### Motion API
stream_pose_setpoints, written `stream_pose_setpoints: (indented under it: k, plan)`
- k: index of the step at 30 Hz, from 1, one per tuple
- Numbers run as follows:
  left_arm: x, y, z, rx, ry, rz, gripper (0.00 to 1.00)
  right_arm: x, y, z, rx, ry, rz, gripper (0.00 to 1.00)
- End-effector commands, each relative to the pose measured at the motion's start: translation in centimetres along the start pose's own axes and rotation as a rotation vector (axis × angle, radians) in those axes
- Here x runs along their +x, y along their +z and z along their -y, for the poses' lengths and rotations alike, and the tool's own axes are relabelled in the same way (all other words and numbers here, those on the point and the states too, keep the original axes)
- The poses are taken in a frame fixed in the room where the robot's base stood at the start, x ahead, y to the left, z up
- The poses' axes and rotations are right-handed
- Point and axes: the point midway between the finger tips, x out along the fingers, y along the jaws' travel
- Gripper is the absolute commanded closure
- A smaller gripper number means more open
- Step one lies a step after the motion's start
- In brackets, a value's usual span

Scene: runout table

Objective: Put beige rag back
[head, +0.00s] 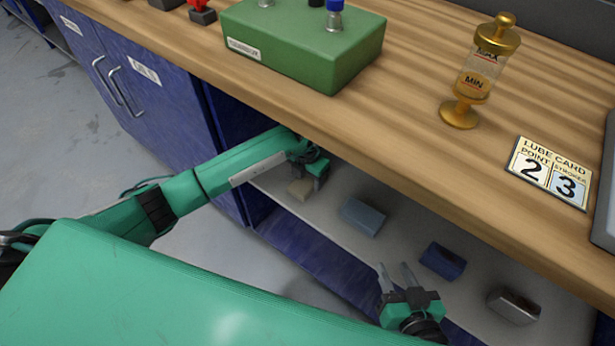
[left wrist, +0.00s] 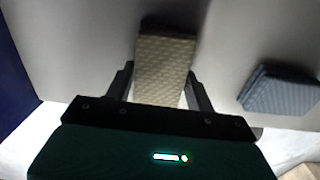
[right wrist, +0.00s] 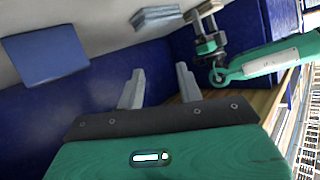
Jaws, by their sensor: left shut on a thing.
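The beige rag (head: 300,189) is a small folded block over the pale shelf under the worktop. In the left wrist view the beige rag (left wrist: 163,62) lies between the two fingers of my left gripper (left wrist: 160,88), which is shut on it. In the head view my left gripper (head: 308,178) reaches under the worktop edge at the shelf's left end, partly hiding the rag. I cannot tell whether the rag touches the shelf. My right gripper (head: 396,272) is open and empty in front of the shelf; its spread fingers also show in the right wrist view (right wrist: 160,82).
On the shelf (head: 405,222) lie a grey-blue folded rag (head: 362,216), a dark blue one (head: 443,260) and a pale grey block (head: 514,306). Above, the wooden worktop (head: 400,140) holds a green box (head: 300,45), a brass lubricator (head: 475,80) and a lube card (head: 550,172).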

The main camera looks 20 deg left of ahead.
Motion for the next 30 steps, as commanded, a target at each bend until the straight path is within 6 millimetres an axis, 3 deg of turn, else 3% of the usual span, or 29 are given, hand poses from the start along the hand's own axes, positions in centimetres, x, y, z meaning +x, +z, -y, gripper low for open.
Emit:
stream_pose_setpoints:
  k: [4,5,8,19,30]
  plan:
    - [0.2,0.0,0.0,0.000,0.000,0.000,0.67,0.1,0.0,0.1,0.001,-0.002,-0.010,0.64]
    - [0.2,0.0,0.0,0.000,0.000,0.000,0.43,0.1,0.0,0.2,0.002,-0.004,-0.015,0.64]
    - [0.1,0.0,0.0,0.000,0.000,0.000,0.24,0.1,0.0,0.2,0.002,-0.004,-0.012,0.64]
    - [-0.1,0.0,0.0,0.000,-0.001,0.000,0.23,0.0,-0.1,0.2,0.001,-0.003,-0.005,0.64]
    - [-6.2,0.1,0.0,0.001,0.000,0.003,0.23,-0.8,0.3,-1.8,-0.018,0.046,0.151,0.64]
